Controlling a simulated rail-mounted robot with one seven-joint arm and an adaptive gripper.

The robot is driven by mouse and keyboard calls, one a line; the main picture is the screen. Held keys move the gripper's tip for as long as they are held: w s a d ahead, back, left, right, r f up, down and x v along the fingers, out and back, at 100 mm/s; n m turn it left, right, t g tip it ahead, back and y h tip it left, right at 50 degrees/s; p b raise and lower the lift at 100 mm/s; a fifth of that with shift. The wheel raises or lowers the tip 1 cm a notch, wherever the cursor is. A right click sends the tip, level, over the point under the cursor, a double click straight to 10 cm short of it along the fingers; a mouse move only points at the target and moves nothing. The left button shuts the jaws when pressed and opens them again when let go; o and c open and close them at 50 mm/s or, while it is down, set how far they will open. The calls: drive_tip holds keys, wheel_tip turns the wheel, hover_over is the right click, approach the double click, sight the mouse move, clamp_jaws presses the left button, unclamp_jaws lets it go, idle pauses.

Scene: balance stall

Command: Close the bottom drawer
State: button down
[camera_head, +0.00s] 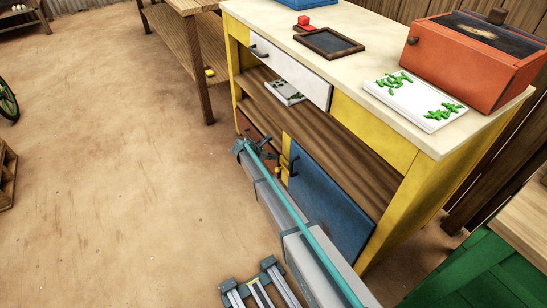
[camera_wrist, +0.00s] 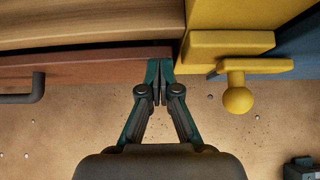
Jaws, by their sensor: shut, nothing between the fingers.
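The bottom drawer (camera_head: 247,126) is a reddish-brown front low at the left of the yellow cabinet (camera_head: 405,163), below the open shelf. My arm and gripper hide part of it in the head view. The drawer front also spans the upper left of the wrist view (camera_wrist: 95,66), with a dark bar handle (camera_wrist: 28,92) at far left. My gripper (camera_wrist: 160,84) is shut and empty. Its fingertips overlap the drawer front's right end in the wrist view, close to the yellow post. I cannot tell whether they touch, or whether the drawer stands slightly out.
A blue door (camera_head: 330,200) is right of the drawer. A yellow knob (camera_wrist: 238,98) sticks out just right of my gripper. The white upper drawer (camera_head: 285,68) is above the shelf. A green table (camera_head: 475,275) stands at lower right.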

drive_tip(key=shift+w+d, duration=0.15)
drive_tip(key=shift+d, duration=0.05)
